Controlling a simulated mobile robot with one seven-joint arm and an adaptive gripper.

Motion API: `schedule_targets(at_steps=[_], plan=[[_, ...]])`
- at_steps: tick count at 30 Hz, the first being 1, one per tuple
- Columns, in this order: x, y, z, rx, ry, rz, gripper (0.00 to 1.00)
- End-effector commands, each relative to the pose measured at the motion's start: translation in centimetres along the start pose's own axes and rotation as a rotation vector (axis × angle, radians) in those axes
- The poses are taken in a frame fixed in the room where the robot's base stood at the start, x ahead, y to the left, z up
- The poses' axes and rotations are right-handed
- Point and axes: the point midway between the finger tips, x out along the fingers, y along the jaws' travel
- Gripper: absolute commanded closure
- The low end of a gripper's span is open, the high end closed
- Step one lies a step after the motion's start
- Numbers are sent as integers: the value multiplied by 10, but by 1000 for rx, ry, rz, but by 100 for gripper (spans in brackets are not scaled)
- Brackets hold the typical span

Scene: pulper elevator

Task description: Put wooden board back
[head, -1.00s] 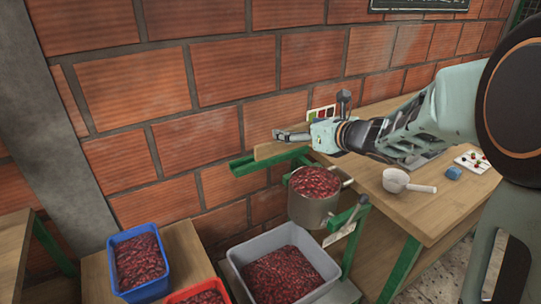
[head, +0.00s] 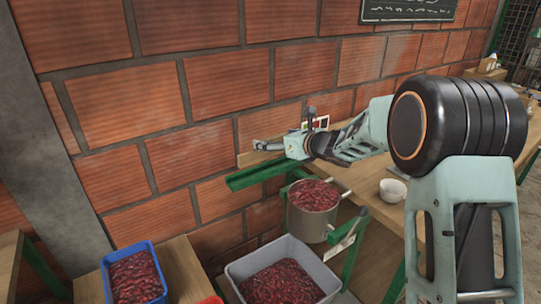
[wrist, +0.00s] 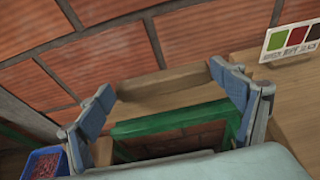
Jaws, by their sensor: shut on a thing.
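The wooden board (head: 250,158) is at the left end of the wooden table, by the brick wall and just above a green metal frame (head: 255,175). My gripper (head: 268,146) is over it. In the wrist view, the blue-padded fingers of my gripper (wrist: 168,103) stand wide apart, with the board (wrist: 160,92) between them, so it is shut on the board. The green frame (wrist: 165,125) shows below the board, around an opening. Whether the board rests on the frame or hangs just above it I cannot tell.
A metal pot of red cherries (head: 313,215) hangs below the frame. A grey bin (head: 325,278) and a blue crate (head: 110,290) of cherries stand lower. A white scoop (head: 393,190) is on the table. A colour card (wrist: 290,40) stands near my right finger.

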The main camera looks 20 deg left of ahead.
Motion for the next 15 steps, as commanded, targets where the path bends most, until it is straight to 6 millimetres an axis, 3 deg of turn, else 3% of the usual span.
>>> schedule_targets(at_steps=[1,6,15], plan=[[12,0,-10,3,4,2,40],[37,-4,-24,2,1,1,40],[54,-6,-34,0,1,1,40]])
